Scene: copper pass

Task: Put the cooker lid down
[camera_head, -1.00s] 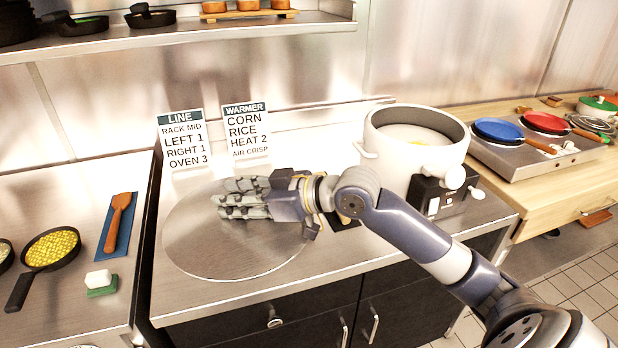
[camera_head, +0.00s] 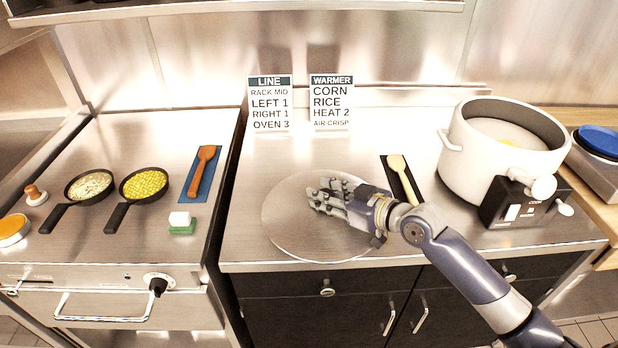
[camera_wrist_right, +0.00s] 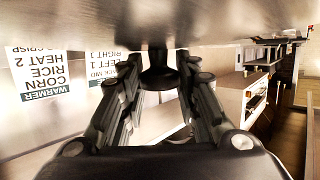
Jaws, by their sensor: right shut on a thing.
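The cooker lid (camera_head: 290,228) is a large, flat, shiny round disc over the steel counter, in front of the two cards. My right gripper (camera_head: 325,195) is above it, fingers pointing left. In the right wrist view, the fingers (camera_wrist_right: 160,85) are shut around the lid's black knob (camera_wrist_right: 158,72), and the lid's underlying disc (camera_wrist_right: 230,18) fills the top of the picture. I cannot tell whether the lid touches the counter. The white cooker (camera_head: 470,165) stands open at the right, with pale food inside. My left gripper is not in view.
A pale spoon on a black mat (camera_head: 417,189) lies right of the lid. Cards (camera_head: 331,103) stand behind. A control box (camera_head: 500,207) is at the cooker's front. Left, across a gap, are pans (camera_head: 143,184), a blue mat (camera_head: 212,178) and a sponge (camera_head: 181,227).

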